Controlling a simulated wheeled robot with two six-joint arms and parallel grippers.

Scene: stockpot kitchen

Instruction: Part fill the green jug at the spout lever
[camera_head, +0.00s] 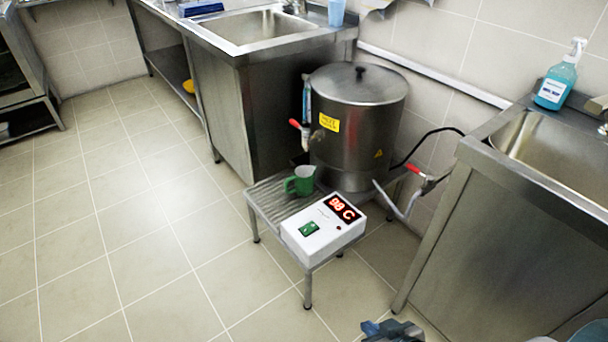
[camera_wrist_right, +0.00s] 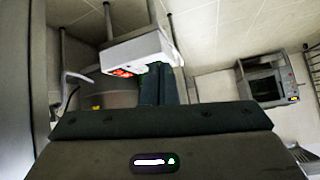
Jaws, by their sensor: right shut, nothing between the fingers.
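The green jug (camera_head: 301,181) stands upright on the slatted low stand (camera_head: 262,197), in front of the steel pot (camera_head: 358,115). The tap with the red spout lever (camera_head: 295,123) sticks out of the pot's lower left side, above the jug. The jug's inside is too small to read. My right gripper (camera_head: 392,331) shows at the bottom edge of the head view, well apart from the jug and lever. In the right wrist view its fingers (camera_wrist_right: 158,86) are together with nothing between them. My left gripper is not in view.
A white control box (camera_head: 324,223) reading 98 C sits on the stand's front; it also shows in the right wrist view (camera_wrist_right: 137,50). A second red-handled valve (camera_head: 415,170) with a hose is right of the pot. Steel sink units flank the stand. Floor at left is clear.

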